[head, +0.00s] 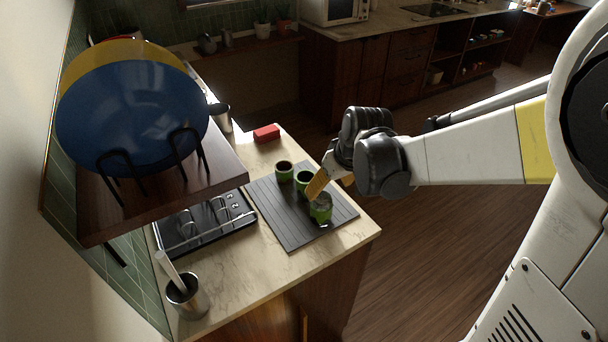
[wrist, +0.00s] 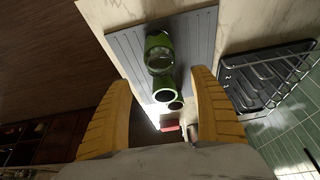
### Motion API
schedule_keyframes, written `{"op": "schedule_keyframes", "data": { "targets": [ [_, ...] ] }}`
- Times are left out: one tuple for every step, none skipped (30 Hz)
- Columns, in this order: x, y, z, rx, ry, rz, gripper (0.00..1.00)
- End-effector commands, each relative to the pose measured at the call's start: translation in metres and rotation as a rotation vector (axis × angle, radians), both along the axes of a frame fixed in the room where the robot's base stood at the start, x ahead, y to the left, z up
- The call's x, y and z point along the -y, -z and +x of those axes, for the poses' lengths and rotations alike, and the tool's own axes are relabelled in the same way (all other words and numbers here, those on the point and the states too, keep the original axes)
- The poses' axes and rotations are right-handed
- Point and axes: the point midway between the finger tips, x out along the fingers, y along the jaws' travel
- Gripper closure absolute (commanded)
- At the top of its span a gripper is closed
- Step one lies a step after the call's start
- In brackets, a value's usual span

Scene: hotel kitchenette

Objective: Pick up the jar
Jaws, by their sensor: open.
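A green glass jar (head: 320,211) stands on a grey ribbed mat (head: 282,222), at the front of a row with two dark-mouthed green cups, the middle one (head: 304,181) and the far one (head: 284,170). The jar also shows in the wrist view (wrist: 158,54), with a pale, clear-looking top. My gripper (head: 328,183) is just above and beside the jar and the middle cup, its yellow finger partly overlapping them in the head view. In the wrist view my gripper (wrist: 162,78) is open, with nothing held between its fingers. Whether a finger touches the jar is unclear.
A shelf (head: 165,190) holding large blue and yellow plates overhangs the counter's left side. A metal cup (head: 187,297) stands at the front left.

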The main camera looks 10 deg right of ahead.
Motion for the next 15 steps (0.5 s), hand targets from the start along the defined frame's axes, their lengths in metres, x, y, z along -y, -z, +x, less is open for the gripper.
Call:
{"op": "schedule_keyframes", "data": {
  "targets": [
    [-0.001,0.011,0.004,0.000,-0.001,0.000,0.27],
    [-0.001,0.015,0.005,0.000,-0.001,0.000,0.27],
    [-0.002,0.019,0.007,0.000,0.000,0.000,0.27],
    [-0.002,0.021,0.008,0.000,0.000,0.000,0.27],
    [-0.002,0.023,0.009,0.001,0.000,-0.001,0.27],
    [-0.003,0.025,0.010,0.001,0.000,-0.001,0.27],
    [-0.003,0.027,0.010,0.001,0.000,-0.001,0.27],
    [-0.003,0.030,0.011,0.001,0.000,-0.001,0.27],
    [-0.004,0.035,0.012,0.001,-0.001,-0.001,0.27],
    [-0.004,0.039,0.013,0.001,-0.001,-0.001,0.27],
    [-0.005,0.045,0.014,0.001,-0.001,-0.001,0.27],
    [-0.006,0.052,0.016,0.001,-0.001,-0.001,0.27],
    [-0.006,0.057,0.018,0.001,-0.001,-0.001,0.27],
    [-0.007,0.061,0.019,0.001,-0.001,-0.001,0.27],
    [-0.007,0.066,0.021,0.001,-0.001,-0.001,0.27]
  ]
}}
